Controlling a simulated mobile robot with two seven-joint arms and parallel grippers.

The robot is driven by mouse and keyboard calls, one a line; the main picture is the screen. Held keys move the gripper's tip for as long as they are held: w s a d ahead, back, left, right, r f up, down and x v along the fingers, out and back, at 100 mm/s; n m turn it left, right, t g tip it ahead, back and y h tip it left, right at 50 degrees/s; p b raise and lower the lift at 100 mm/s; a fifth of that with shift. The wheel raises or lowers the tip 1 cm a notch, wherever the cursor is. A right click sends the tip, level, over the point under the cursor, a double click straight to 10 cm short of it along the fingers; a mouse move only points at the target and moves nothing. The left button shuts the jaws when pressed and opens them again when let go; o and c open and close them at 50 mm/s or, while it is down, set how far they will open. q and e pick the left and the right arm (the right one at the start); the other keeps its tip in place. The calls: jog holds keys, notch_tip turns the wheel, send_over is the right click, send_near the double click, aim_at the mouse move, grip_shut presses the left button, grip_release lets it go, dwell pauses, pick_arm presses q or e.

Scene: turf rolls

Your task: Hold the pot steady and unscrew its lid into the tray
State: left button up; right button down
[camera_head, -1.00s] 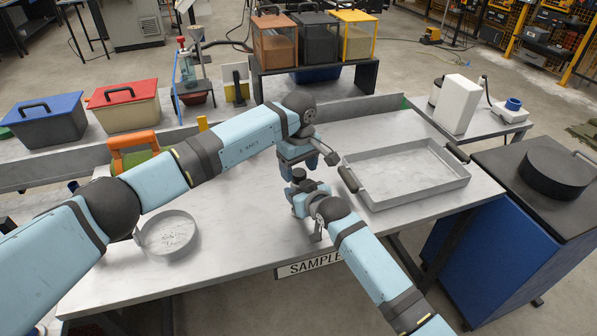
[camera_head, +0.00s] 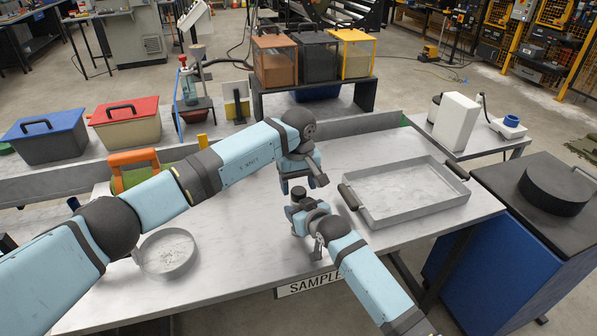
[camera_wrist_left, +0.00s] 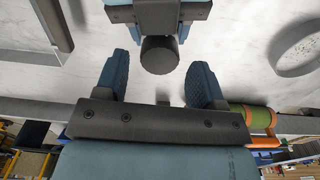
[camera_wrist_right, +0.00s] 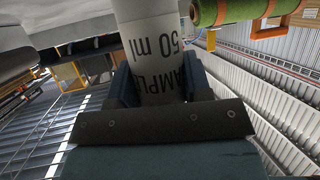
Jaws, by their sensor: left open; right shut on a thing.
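The pot (camera_wrist_right: 152,48) is a small pale cylinder with "SAMPLE" and "50 ml" lettering, seen large in the right wrist view. My right gripper (camera_head: 308,222) is shut on its body from the front. The dark round lid (camera_head: 298,191) is on top of the pot; it also shows in the left wrist view (camera_wrist_left: 159,55). My left gripper (camera_wrist_left: 158,65) is open above the pot, with the lid between its fingertips and a gap on each side. I cannot tell how far above it is. The shallow metal tray (camera_head: 410,217) with dark handles is right of the pot, empty.
A round metal dish (camera_head: 168,270) sits at the left of the table. A green roll with an orange handle (camera_head: 135,170) lies behind it. Low rails edge the table's back. Lidded bins (camera_head: 125,125) and a shelf with boxes (camera_head: 315,88) stand beyond.

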pick_arm(q)
jog(key=shift+f, duration=1.25)
jog(key=c, duration=0.9)
jog(key=shift+n, duration=1.7)
jog(key=shift+c, duration=0.2)
jog(key=o, duration=1)
jog(key=shift+r, duration=0.1)
